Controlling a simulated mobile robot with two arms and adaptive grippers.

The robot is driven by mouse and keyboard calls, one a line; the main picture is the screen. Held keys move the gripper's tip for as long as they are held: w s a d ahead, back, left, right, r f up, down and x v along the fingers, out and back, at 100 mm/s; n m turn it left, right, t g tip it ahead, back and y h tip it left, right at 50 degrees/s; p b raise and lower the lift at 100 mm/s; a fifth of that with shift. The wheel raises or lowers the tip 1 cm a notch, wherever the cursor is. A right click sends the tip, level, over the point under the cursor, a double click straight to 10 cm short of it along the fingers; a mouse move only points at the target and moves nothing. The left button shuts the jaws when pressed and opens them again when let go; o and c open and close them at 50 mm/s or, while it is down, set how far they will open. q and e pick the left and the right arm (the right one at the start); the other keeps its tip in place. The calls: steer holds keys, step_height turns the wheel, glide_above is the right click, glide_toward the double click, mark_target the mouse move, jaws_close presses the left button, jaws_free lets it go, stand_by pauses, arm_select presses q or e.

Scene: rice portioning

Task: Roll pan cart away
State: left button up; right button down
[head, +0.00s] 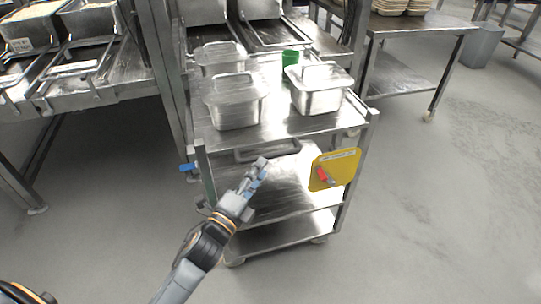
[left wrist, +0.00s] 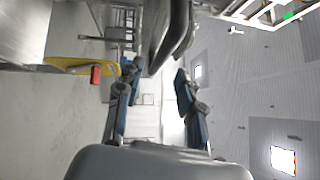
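The steel pan cart (head: 284,124) stands in front of me on wheels, with lidded pans on its top shelf. A dark bar handle (head: 268,152) runs across its near side, under the top shelf. My left gripper (head: 260,168) is just below and in front of this handle in the head view. In the left wrist view, the gripper's fingers (left wrist: 158,92) are spread apart, and the curved handle (left wrist: 172,38) shows between and beyond their tips. I cannot tell whether they touch it. My right gripper is out of view.
Lidded pans (head: 236,108) (head: 319,97) and a green cup (head: 290,60) stand on the cart. A yellow plate (head: 334,170) with a red part hangs at its right front. A steel counter (head: 90,92) stands left, a table (head: 425,24) behind right. Floor at right (head: 450,180) is clear.

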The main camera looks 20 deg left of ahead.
mark_target(271, 154)
arm_select(q)
steer(key=x, duration=0.6)
steer(key=shift+w, duration=0.1)
steer(key=shift+c, duration=0.2)
jaws_close()
